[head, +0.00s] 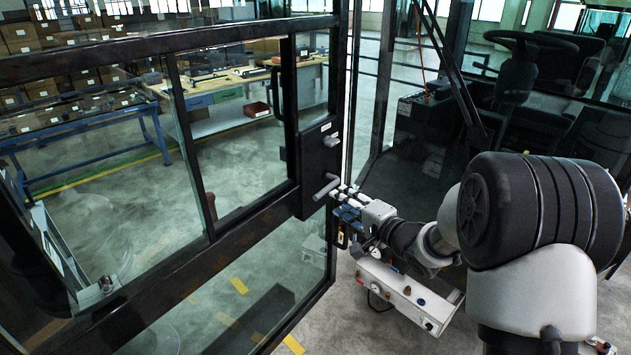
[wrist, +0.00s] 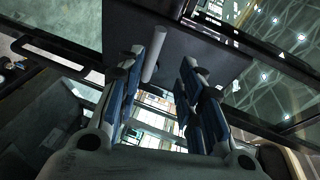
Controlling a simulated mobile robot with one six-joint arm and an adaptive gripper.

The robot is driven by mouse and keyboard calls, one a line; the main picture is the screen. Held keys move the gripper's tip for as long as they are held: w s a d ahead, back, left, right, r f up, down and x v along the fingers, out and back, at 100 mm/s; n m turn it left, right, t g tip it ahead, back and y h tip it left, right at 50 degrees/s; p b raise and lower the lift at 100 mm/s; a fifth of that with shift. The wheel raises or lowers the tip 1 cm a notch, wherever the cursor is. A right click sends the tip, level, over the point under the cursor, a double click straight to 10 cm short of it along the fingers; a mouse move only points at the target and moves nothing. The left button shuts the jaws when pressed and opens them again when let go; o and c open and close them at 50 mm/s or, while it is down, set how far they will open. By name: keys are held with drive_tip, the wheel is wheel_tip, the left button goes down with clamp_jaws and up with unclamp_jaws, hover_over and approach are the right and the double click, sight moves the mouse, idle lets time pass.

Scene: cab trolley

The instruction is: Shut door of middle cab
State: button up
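The cab door (head: 215,240), a black frame with glass panes, stands swung open on the left of the head view. Its black lock plate (head: 319,160) carries a grey bar handle (head: 325,189) and a smaller knob above it. The cab (head: 480,110) is to the right, with its doorway open. My gripper (head: 345,200) is at the door's free edge, beside the bar handle. In the wrist view, my gripper's blue-padded fingers (wrist: 163,75) are apart, and the grey handle (wrist: 156,53) shows between their tips, nearer the left finger. I cannot tell whether they touch.
A steering wheel (head: 531,41) and a dark seat (head: 560,75) are inside the cab. Workbenches (head: 230,85) and shelves of boxes (head: 30,50) stand behind the door glass. Grey floor with yellow marks (head: 239,286) shows through the lower pane.

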sight(312, 184)
drive_tip(key=shift+m, duration=0.4)
drive_tip(key=x, duration=1.3)
drive_tip(key=shift+w+a, duration=0.1)
drive_tip(key=shift+a, duration=0.1)
drive_tip(key=shift+f, duration=0.1)
drive_tip(key=c, duration=0.4)
drive_tip(key=shift+s+d, duration=0.15)
drive_tip(key=shift+s, duration=0.05)
drive_tip(key=shift+c, duration=1.4)
drive_tip(key=shift+w, duration=0.3)
clamp_jaws()
